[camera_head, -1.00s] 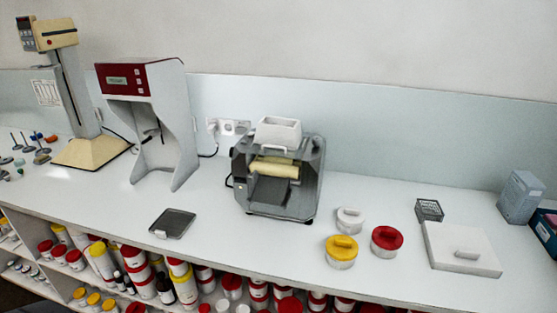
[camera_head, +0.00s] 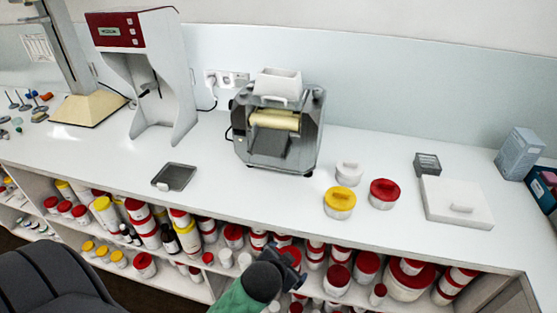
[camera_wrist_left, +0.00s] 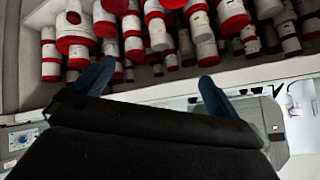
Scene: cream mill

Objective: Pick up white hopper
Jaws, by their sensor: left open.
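The white hopper (camera_head: 277,84) is a small open-topped box with a handle-like loop at its front. It sits on top of the grey cream mill (camera_head: 277,125), above the mill's cream-coloured roller. My left gripper (camera_head: 291,269) is in front of the counter's front edge, low by the shelf, well below and apart from the hopper. In the left wrist view its two blue fingers (camera_wrist_left: 157,80) are spread with nothing between them. The hopper is not clearly visible in that view. My right gripper is not in view.
A grey tray (camera_head: 174,176) lies left of the mill. A yellow-lidded jar (camera_head: 340,200), a red-lidded jar (camera_head: 384,193) and a white-lidded jar (camera_head: 348,173) stand at its right. A red-and-white machine (camera_head: 150,80) stands further left. Jars fill the shelf below the counter.

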